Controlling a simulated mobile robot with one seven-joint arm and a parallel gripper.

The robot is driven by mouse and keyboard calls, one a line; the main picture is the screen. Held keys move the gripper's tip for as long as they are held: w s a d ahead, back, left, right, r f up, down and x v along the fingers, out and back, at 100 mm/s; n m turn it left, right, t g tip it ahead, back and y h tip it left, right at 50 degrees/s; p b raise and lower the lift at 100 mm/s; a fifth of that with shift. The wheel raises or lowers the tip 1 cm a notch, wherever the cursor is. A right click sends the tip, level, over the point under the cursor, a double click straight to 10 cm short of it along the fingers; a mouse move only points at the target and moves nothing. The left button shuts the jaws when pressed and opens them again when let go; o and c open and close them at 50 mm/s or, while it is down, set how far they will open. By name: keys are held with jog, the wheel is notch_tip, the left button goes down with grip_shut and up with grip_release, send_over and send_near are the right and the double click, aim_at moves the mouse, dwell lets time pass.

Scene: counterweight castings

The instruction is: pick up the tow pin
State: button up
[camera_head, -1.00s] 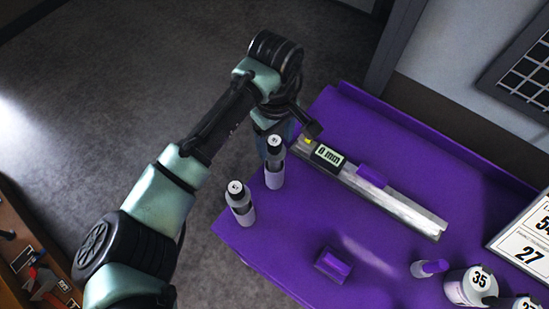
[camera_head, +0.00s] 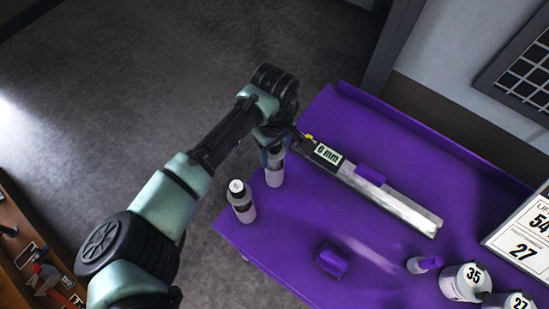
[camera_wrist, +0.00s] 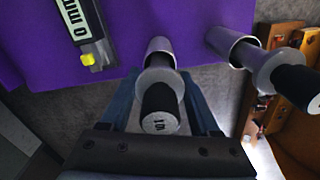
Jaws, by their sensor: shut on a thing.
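The tow pin (camera_head: 274,172) is a grey cylinder with a black upper part, standing near the left edge of the purple table (camera_head: 310,215). In the wrist view the pin (camera_wrist: 160,98) shows its numbered black top, with its light lower end toward the table. My gripper (camera_head: 271,150) is over its upper part, and in the wrist view my gripper (camera_wrist: 163,100) is shut on it, one finger on each side. The arm hides the pin's top in the head view. I see no clear gap under the pin.
A second, similar pin (camera_head: 242,203) stands close by at the table's left edge. A long caliper (camera_head: 390,200) with a display lies to the right.

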jog(key=shift+w+r, duration=0.1)
grip_shut()
jog(key=shift+r, duration=0.1)
notch_tip(320, 180, up, 18)
jog(key=b, duration=0.2)
dwell(0.3)
